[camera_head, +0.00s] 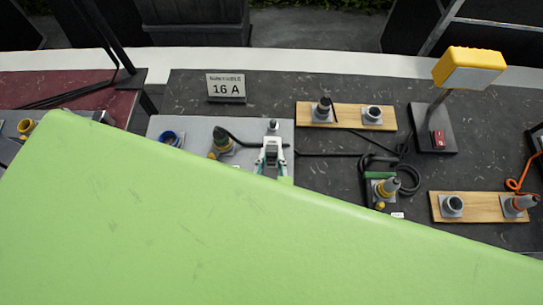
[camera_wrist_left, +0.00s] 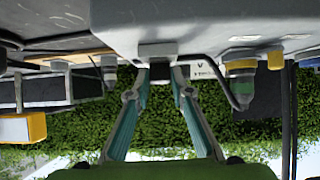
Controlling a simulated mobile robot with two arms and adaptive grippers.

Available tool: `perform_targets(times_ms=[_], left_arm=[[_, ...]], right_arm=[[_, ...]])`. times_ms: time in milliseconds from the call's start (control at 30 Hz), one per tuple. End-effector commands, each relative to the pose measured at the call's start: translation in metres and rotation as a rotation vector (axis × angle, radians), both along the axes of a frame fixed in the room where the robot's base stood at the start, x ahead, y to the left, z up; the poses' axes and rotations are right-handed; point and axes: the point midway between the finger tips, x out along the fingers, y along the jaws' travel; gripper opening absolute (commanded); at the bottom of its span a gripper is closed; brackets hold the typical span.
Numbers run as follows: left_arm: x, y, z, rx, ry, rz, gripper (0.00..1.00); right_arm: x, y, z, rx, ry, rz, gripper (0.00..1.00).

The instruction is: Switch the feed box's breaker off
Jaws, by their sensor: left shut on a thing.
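The feed box is the grey box (camera_head: 180,127) left of centre in the head view; its grey face (camera_wrist_left: 210,22) fills the top of the left wrist view. A blue socket (camera_head: 171,138) and a plug with a yellow ring (camera_head: 221,142) are on it; a yellow-ringed plug also shows in the left wrist view (camera_wrist_left: 241,70). My left gripper (camera_head: 272,146) is at the box's right part. In the left wrist view its teal fingers (camera_wrist_left: 160,76) close on a small dark block, seemingly the breaker (camera_wrist_left: 160,70). The breaker's lever position is hidden. My right gripper is not in view.
A "16 A" sign (camera_head: 227,87) stands behind the box. The head view's lower part is blocked.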

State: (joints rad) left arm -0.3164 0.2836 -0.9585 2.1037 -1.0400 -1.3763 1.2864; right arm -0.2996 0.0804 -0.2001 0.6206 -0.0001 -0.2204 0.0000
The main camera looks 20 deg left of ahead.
Motion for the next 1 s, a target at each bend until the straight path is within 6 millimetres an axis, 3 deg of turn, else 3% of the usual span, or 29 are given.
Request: perform_targets(times_ms=[433,467,500,533,867,1000], left_arm=[[-0.002,0.0,-0.002,0.003,-0.002,0.001,0.0],[-0.002,0.0,-0.002,0.003,-0.002,0.001,0.26],[-0.002,0.0,-0.002,0.003,-0.002,0.001,0.36],[-0.002,0.0,-0.002,0.003,-0.002,0.001,0.38],[-0.002,0.0,-0.001,0.002,-0.006,0.001,0.38],[-0.012,-0.004,0.005,0.001,-0.004,0.0,0.38]], right_arm=[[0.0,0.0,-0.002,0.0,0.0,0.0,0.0],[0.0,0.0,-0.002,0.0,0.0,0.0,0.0],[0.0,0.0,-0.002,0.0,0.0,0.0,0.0],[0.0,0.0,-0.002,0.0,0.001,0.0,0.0],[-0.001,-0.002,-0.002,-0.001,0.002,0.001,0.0],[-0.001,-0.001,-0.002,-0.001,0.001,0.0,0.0]])
